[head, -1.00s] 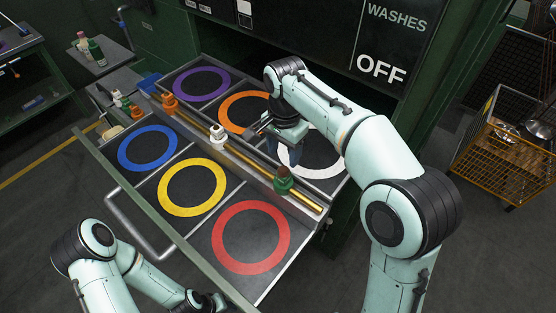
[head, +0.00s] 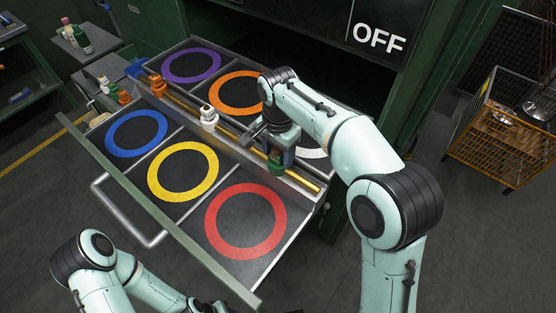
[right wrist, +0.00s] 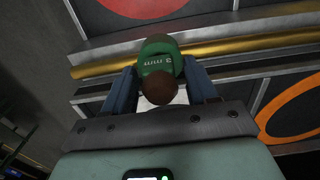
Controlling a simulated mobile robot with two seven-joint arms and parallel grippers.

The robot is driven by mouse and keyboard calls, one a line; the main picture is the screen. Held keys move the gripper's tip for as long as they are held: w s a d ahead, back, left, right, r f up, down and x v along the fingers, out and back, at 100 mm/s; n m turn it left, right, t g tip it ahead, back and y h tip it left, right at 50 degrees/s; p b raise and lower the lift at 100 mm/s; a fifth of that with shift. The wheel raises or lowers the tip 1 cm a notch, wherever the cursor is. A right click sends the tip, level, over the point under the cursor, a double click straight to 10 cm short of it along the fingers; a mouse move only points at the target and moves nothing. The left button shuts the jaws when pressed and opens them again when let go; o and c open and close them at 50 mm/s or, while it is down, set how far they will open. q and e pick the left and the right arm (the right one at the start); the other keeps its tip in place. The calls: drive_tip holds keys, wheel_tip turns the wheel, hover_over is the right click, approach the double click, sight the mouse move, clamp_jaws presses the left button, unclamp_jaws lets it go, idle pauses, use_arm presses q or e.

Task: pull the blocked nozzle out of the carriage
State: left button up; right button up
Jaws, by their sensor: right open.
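The carriage (head: 225,147) is a grey bar with a brass rod along it, lying across the open drawer. It bears an orange nozzle (head: 156,84), a white nozzle (head: 209,118) and a green nozzle (head: 276,163). My right gripper (head: 278,152) is at the green nozzle, its fingers pointing down. In the right wrist view, the green nozzle (right wrist: 157,57) with its rough brown end stands between the open blue fingers of the right gripper (right wrist: 161,85). I cannot tell whether they touch it. My left gripper (head: 206,305) is at the bottom edge, its jaws unclear.
The drawer has coloured rings: purple (head: 191,65), orange (head: 236,92), blue (head: 137,134), yellow (head: 183,171) and red (head: 246,221). Small nozzles and bottles (head: 76,38) stand at the upper left. A wire cart (head: 497,137) stands at the right.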

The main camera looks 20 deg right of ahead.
sight(278, 151)
clamp_jaws()
drive_tip(key=shift+r, duration=0.1)
use_arm(q)
drive_tip(key=shift+w+r+p, duration=0.45)
drive_tip(key=shift+r+p, duration=0.1)
drive_tip(key=shift+r, duration=0.15)
use_arm(e)
drive_tip(key=shift+r, duration=0.75)
drive_tip(key=shift+r+p, duration=0.3)
drive_tip(key=shift+r, duration=0.2)
use_arm(q)
drive_tip(key=shift+w+r+p, duration=1.1)
drive_tip(key=shift+w+r, duration=0.7)
drive_tip(key=shift+r, duration=0.1)
use_arm(e)
drive_tip(key=shift+r, duration=2.1)
